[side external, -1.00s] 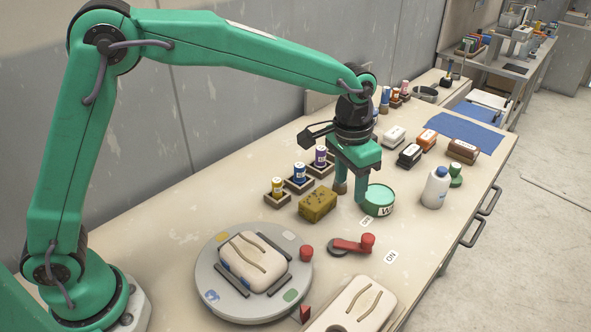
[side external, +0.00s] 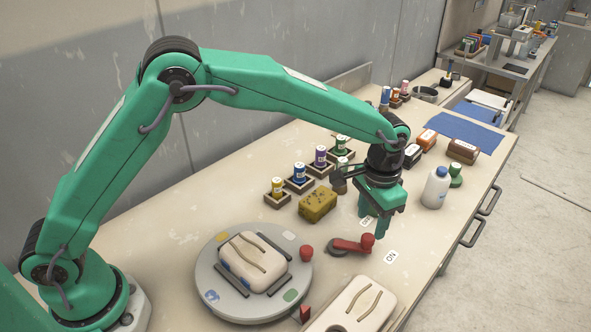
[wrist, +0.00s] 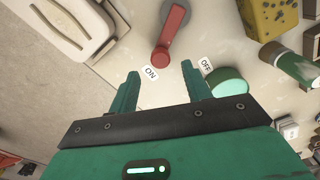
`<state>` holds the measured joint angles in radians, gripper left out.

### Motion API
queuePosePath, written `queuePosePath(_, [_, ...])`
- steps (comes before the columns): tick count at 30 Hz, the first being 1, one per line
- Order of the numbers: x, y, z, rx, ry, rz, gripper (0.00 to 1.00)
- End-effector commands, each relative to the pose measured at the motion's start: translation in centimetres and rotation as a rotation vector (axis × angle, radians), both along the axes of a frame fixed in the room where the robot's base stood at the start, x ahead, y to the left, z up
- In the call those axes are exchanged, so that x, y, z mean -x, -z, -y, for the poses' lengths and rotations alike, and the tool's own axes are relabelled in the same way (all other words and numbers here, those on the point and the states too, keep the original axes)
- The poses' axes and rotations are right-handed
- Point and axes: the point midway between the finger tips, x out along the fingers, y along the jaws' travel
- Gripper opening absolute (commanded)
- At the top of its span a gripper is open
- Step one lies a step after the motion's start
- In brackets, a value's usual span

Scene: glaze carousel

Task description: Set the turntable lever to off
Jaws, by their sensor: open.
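The lever (side external: 350,245) is red with a round knob on its free end and a dark pivot, and lies beside the grey turntable (side external: 262,310). In the wrist view the lever (wrist: 172,30) has its knob close to the ON label (wrist: 150,73); the OFF label (wrist: 206,65) is to the right. The ON label (side external: 390,257) also shows in the side view, where my gripper partly covers OFF. My gripper (side external: 373,224) is open and empty just behind the knob. In the wrist view the knob lies just ahead of the gap between my fingertips (wrist: 160,71).
A pale block (side external: 254,262) sits on the turntable. A green tin (wrist: 228,82) is close to my right finger in the wrist view. A pale mould (side external: 352,305) lies in front.

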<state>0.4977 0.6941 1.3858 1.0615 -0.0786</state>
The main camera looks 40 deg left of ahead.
Motion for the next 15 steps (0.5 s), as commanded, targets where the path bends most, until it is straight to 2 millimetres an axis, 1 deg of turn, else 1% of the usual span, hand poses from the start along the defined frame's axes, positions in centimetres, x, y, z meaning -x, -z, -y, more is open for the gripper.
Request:
queuePosePath(1, [0.1,0.6,0.0,-0.001,0.000,-0.003,0.49])
queuePosePath(9, [0.1,3.9,0.0,-0.001,0.000,-0.003,0.49])
queuePosePath(15, [0.0,5.5,0.0,0.000,0.000,-0.001,0.49])
